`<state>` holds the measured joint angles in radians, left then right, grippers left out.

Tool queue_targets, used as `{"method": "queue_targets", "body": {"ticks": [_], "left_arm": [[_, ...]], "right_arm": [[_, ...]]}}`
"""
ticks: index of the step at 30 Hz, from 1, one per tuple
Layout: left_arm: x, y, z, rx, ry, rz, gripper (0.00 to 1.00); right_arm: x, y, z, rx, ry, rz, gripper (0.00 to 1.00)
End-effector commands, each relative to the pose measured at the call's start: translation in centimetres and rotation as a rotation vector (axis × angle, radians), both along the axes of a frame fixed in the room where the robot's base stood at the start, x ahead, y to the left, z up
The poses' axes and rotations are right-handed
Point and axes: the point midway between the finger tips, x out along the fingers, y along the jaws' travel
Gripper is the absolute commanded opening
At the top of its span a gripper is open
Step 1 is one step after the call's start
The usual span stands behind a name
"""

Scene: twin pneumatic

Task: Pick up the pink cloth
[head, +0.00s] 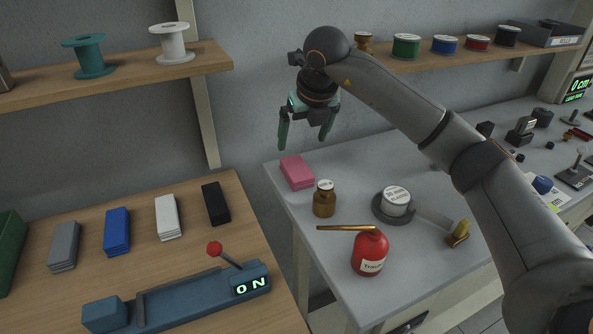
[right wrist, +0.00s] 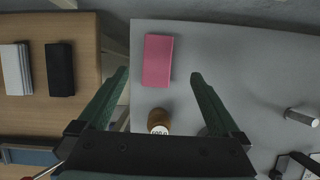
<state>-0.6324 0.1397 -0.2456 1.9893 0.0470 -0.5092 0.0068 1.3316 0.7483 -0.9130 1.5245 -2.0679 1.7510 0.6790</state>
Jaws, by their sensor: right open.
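The pink cloth (head: 297,173) is a folded flat block lying on the grey table near its back left corner. It also shows in the right wrist view (right wrist: 157,60), ahead of and between the green fingers. My right gripper (head: 305,146) is open and empty, pointing down above the cloth with a clear gap; it also shows in the right wrist view (right wrist: 160,75). My left gripper is not in view.
A brown bottle (head: 324,203) stands just in front of the cloth. A red oil can (head: 370,252) and a round weight (head: 396,200) are nearby. The wooden table (head: 190,255) at left holds several folded cloths. A shelf (head: 440,57) runs behind.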

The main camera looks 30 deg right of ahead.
Motion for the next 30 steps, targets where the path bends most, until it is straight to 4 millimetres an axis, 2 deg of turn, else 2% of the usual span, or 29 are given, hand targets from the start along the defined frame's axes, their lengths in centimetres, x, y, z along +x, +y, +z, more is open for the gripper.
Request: {"method": "queue_targets", "body": {"ticks": [1,6,13,21,30], "left_arm": [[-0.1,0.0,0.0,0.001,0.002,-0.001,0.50],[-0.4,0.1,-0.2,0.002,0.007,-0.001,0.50],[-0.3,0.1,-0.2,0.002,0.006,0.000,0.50],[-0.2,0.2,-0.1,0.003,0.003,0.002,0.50],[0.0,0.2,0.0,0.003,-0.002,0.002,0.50]], "right_arm": [[0.3,0.0,-1.1,0.000,0.005,-0.001,1.00],[1.4,-0.1,-3.7,0.000,0.004,0.000,1.00],[1.9,-0.1,-5.3,0.001,0.003,0.001,1.00],[2.8,0.1,-9.1,0.002,0.004,0.001,1.00],[3.2,0.0,-9.7,0.001,0.001,0.003,1.00]]}}
